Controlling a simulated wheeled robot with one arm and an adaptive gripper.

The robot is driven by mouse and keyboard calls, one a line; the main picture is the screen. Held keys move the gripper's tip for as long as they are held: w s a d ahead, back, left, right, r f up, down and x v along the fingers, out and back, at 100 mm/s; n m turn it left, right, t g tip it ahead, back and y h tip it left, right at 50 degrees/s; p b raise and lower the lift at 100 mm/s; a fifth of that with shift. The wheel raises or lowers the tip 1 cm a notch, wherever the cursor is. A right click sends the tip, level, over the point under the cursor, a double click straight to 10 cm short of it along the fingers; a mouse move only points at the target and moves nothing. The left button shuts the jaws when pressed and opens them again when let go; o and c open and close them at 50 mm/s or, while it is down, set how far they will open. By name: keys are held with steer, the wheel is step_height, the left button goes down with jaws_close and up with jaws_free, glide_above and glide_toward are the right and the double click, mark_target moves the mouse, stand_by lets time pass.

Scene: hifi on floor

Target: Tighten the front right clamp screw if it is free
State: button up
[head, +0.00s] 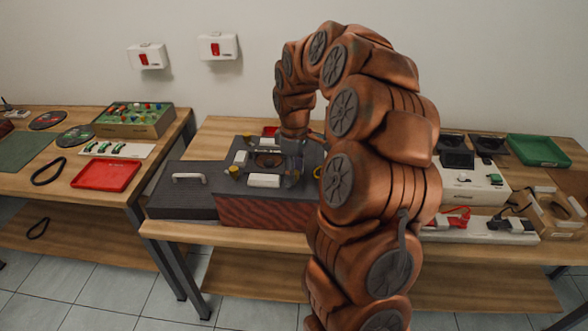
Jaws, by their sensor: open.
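A dark fixture box (262,214) with a reddish patterned front stands on the middle table. White blocks sit on its top, one at the left (241,158) and one at the front (264,180). Small yellow-marked knobs, which look like clamp screws, show at the back left (248,138), the front left (233,170) and the right (317,172). The right one is partly behind my arm. I cannot tell whether it is tight or free. My gripper (294,171) is open and points down over the right part of the fixture top. Its fingertips are small and hard to make out.
A dark case with a white handle (188,177) adjoins the fixture's left. Right of my arm stand a white box with dark sockets (470,185), cables and a green tray (538,150). The left table holds a red tray (106,175). A gap separates the tables.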

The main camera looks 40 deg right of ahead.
steer(key=shift+c, duration=0.4)
jaws_close()
